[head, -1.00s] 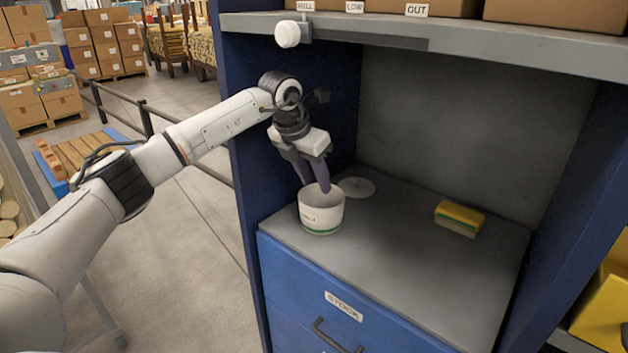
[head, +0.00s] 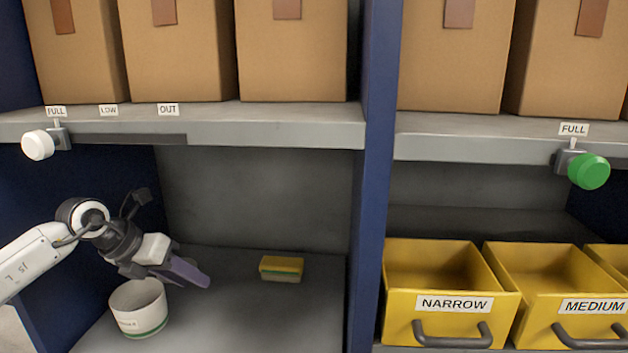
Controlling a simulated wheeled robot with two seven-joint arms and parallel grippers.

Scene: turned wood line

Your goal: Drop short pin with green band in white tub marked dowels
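The white tub (head: 138,312) stands on the grey surface at the lower left, with a green stripe near its base. The small print on it is too blurred to read. My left gripper (head: 204,279) is just above and to the right of the tub, its purple fingers pointing right and down. The fingers overlap side-on, so I cannot tell whether they are apart, and I see nothing held between them. No pin with a green band shows. The inside of the tub is mostly hidden. My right gripper is not in view.
A yellow and green sponge (head: 281,268) lies right of the gripper, with clear surface around it. A blue upright (head: 372,200) divides the bays. Yellow bins marked NARROW (head: 450,328) and MEDIUM (head: 548,290) stand right. A white knob (head: 38,145) and a green knob (head: 589,171) project from the shelf.

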